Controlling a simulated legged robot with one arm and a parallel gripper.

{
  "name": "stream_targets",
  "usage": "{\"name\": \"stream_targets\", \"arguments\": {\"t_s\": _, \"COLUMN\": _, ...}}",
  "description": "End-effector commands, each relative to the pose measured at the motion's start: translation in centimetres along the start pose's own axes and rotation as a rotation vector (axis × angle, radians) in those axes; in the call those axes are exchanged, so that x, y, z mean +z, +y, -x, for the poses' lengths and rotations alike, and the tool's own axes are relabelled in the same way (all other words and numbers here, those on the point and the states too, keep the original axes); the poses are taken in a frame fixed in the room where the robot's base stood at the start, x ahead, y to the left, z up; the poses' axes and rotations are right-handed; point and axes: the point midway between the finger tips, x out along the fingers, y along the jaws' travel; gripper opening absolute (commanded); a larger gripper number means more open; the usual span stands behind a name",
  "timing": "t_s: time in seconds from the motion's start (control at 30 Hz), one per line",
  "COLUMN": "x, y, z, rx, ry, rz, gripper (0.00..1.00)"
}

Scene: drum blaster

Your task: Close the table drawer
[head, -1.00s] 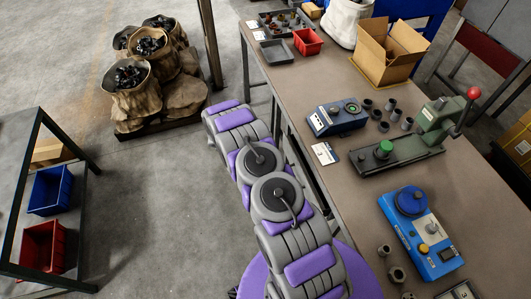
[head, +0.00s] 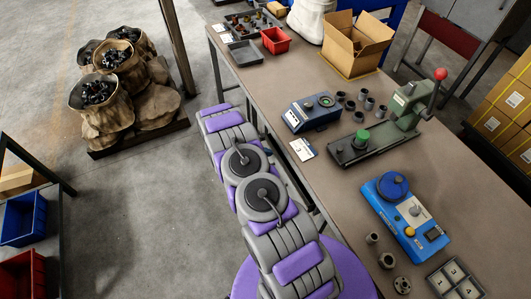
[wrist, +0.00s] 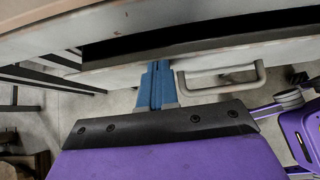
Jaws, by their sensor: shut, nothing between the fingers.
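The table drawer's grey front (wrist: 115,76) crosses the wrist view, with a metal bar handle (wrist: 222,88) on it. A long dark gap (wrist: 200,33) shows above the drawer front, under the table edge, so the drawer stands partly open. My gripper (wrist: 157,68) has its blue fingers together and empty, left of the handle. Its tips are at the drawer front; I cannot tell whether they touch it. In the head view my arm lies along the left side of the table (head: 335,180) and hides most of the drawer side.
On the table are a green lever press (head: 380,140), blue devices (head: 405,215), a cardboard box (head: 355,45) and a red bin (head: 275,40). Sacks (head: 115,85) stand on a pallet at the upper left. A dark rack (head: 35,190) is at the left. Open floor lies between.

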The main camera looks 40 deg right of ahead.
Motion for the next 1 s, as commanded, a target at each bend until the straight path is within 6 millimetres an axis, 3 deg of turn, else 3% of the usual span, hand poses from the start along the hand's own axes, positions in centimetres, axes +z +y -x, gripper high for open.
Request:
{"name": "stream_targets", "arguments": {"t_s": 0.2, "x": 1.6, "y": -0.2, "z": -1.5, "rx": -0.004, "ry": -0.001, "rz": 0.000, "gripper": 0.00}}
{"name": "stream_targets", "arguments": {"t_s": 0.63, "x": 1.4, "y": -0.1, "z": -1.6, "rx": -0.001, "ry": 0.000, "rz": 0.001, "gripper": 0.00}}
{"name": "stream_targets", "arguments": {"t_s": 0.87, "x": -0.8, "y": -0.3, "z": 0.7, "rx": 0.000, "ry": 0.002, "rz": 0.004, "gripper": 0.00}}
{"name": "stream_targets", "arguments": {"t_s": 1.0, "x": -1.0, "y": -0.2, "z": 3.9, "rx": 0.002, "ry": 0.002, "rz": 0.000, "gripper": 0.00}}
